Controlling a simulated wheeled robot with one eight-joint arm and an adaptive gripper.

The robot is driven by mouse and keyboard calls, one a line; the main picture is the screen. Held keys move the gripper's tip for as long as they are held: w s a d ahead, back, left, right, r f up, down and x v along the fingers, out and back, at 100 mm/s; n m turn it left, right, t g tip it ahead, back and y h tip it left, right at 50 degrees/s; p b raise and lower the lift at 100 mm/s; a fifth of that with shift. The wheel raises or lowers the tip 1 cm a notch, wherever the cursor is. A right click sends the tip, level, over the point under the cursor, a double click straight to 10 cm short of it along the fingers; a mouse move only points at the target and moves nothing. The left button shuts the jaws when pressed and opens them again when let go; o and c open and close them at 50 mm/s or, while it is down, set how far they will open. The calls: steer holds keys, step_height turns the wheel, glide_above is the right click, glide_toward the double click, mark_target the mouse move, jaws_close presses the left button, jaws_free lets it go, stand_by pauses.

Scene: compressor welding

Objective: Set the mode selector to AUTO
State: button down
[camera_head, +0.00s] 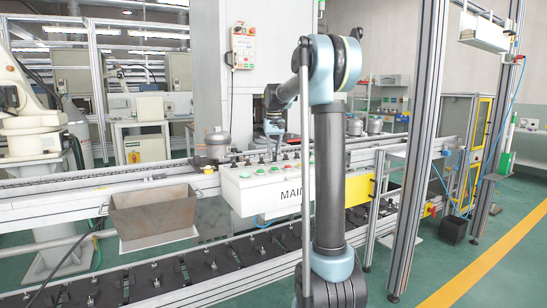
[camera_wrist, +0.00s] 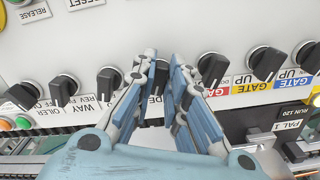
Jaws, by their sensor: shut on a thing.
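My gripper (camera_wrist: 163,64) is at the control panel (camera_wrist: 215,22) in the wrist view, its two blue-grey fingers on either side of a black selector knob (camera_wrist: 160,78). The fingers are shut on this knob and hide much of it. The label under it is partly covered; only "DE" is readable, which fits the mode selector. I cannot tell which position the knob points to.
Orange and green buttons (camera_wrist: 14,123) are at the lower left. A metal bin (camera_head: 153,212) hangs left of the control box.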

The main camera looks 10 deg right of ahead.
mark_target(274, 156)
stand_by(0.4)
steer(key=c, duration=1.6)
jaws_free()
step_height(274, 156, up, 12)
steer(key=shift+f, duration=0.1)
